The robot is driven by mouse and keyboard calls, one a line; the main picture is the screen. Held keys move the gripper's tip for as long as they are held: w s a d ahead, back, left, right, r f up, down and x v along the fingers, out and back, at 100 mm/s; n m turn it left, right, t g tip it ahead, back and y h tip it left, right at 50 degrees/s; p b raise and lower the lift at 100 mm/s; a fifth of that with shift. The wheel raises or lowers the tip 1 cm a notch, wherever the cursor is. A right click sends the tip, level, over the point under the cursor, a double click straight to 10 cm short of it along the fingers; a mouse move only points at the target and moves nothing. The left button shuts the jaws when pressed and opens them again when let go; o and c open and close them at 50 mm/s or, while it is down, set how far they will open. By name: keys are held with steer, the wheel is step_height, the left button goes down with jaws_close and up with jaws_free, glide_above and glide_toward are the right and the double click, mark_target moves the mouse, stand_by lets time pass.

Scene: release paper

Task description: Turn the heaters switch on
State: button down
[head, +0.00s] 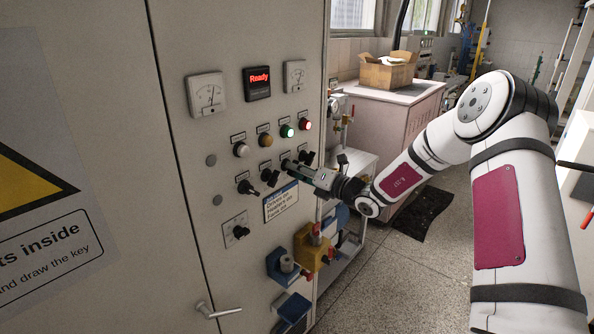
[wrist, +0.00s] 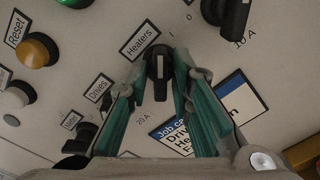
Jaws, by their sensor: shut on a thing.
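The heaters switch (wrist: 159,66) is a black rotary knob with a white line, below a "Heaters" label (wrist: 140,40) in the wrist view. Its white line runs nearly straight up and down in that picture. My gripper (wrist: 160,80) has its two green fingers on either side of the knob, shut on it. In the head view my gripper (head: 296,166) reaches the cabinet panel from the right and mostly hides this switch. The knob is still on the panel.
The grey cabinet (head: 258,110) carries a red "Ready" display (head: 258,83), two gauges and several lamps. Other black knobs sit close on both sides, including the drives switch (head: 270,177). Blue and yellow sockets (head: 312,252) stick out below.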

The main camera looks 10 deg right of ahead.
steer(key=shift+d, duration=0.1)
steer(key=c, duration=1.7)
jaws_free()
steer(key=v, duration=1.2)
